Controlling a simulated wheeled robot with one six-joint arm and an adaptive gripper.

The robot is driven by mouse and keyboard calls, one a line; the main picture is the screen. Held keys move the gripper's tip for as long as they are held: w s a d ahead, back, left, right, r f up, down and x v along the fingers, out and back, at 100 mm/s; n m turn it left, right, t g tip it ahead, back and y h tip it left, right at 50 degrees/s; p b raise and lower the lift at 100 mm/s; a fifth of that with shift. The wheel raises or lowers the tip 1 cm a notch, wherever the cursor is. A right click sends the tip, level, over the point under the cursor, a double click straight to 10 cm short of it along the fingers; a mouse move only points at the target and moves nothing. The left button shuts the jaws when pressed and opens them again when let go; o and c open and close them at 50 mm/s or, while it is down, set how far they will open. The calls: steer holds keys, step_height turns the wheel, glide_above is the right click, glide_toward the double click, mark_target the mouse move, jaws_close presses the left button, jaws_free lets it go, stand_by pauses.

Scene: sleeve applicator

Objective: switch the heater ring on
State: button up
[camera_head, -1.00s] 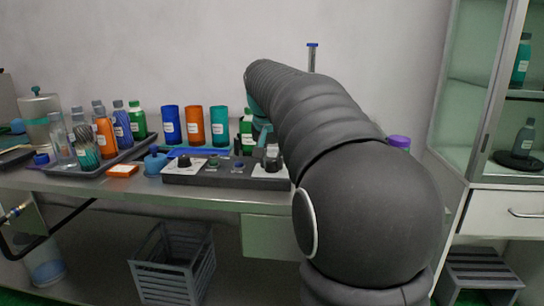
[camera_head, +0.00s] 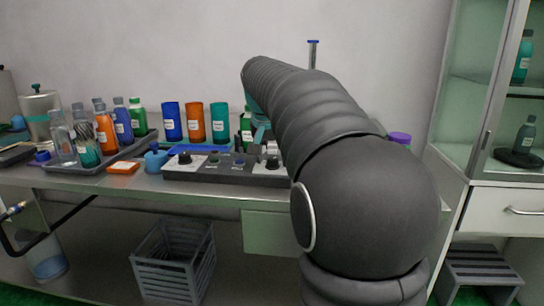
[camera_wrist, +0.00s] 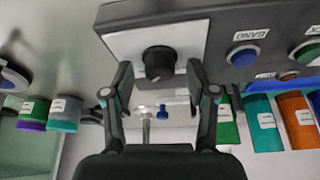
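A dark control panel (camera_head: 222,171) lies along the front of the bench. It has a black knob on a white plate at the left (camera_head: 184,159), a green button (camera_head: 212,161), a blue button (camera_head: 238,161) and a black knob at the right (camera_head: 272,164). In the wrist view the right knob (camera_wrist: 158,62) sits on its white plate, beside the blue button (camera_wrist: 243,56) labelled BAND. My gripper (camera_wrist: 160,76) is open, one finger on each side of this knob, with visible gaps. Its height above the knob cannot be told. My arm mostly hides the gripper in the head view.
A blue tray (camera_head: 200,149) and blue, orange and teal cups (camera_head: 196,124) stand behind the panel. A bottle tray (camera_head: 118,155), orange box (camera_head: 124,167) and small blue pot (camera_head: 156,160) are at left. A green bottle (camera_head: 246,125) stands close to my arm.

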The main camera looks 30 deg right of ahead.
steer(key=v, duration=1.2)
stand_by(0.4)
steer(key=s+a+f+n+t+y, duration=0.1)
steer(key=s+a+f+n, duration=0.3)
steer(key=s+f, duration=0.8)
steer(key=s+a+f+n+t+y, duration=0.1)
steer(key=s+a+f+n, duration=0.3)
steer(key=s+a+f, duration=0.5)
steer(key=s+f+y, duration=0.1)
steer(key=s+f, duration=0.2)
steer(key=f, duration=0.1)
steer(key=shift+s+a+f, duration=0.15)
steer(key=shift+s+f, duration=0.15)
steer(key=shift+f, duration=0.1)
